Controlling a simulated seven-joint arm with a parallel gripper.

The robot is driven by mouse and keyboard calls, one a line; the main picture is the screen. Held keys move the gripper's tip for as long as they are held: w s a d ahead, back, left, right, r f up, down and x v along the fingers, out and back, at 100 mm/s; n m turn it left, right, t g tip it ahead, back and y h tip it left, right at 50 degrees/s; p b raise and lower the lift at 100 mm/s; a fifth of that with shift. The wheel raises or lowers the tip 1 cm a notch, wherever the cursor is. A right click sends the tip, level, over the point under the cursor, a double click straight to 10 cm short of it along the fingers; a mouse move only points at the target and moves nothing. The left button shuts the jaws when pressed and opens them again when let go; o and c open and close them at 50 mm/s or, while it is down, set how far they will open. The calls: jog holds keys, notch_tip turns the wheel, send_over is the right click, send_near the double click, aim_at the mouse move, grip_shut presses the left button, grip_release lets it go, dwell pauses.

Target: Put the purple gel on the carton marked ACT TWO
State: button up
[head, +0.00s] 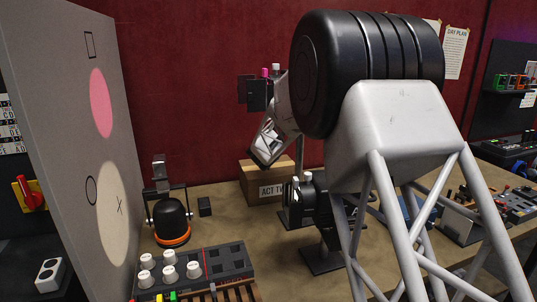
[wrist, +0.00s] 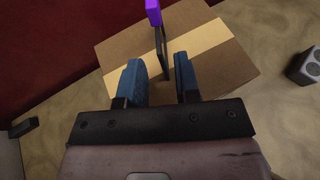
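The carton (head: 258,172) stands on the bench in the head view, with a label reading "ACT T" before it is cut off. Its brown top with a pale tape strip (wrist: 222,52) fills the middle of the wrist view. The purple gel (wrist: 153,12) shows there as a purple piece on a thin dark frame, seen nearly edge-on over the carton. Whether it rests on the carton is unclear. My gripper (wrist: 162,64) is open, its blue fingers apart on either side of the frame's near end, with gaps visible. In the head view my gripper (head: 263,158) is close above the carton; the gel is not discernible there.
A black lamp with an orange ring (head: 172,218) and a panel of white knobs (head: 170,271) stand at left front. A tall grey board (head: 70,150) edges the left side. Black equipment (head: 318,200) stands right of the carton. A grey box (wrist: 304,65) shows at the wrist view's right.

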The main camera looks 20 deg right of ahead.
jog(key=v, duration=0.6)
jog(key=shift+s+a, duration=0.1)
dwell(0.8)
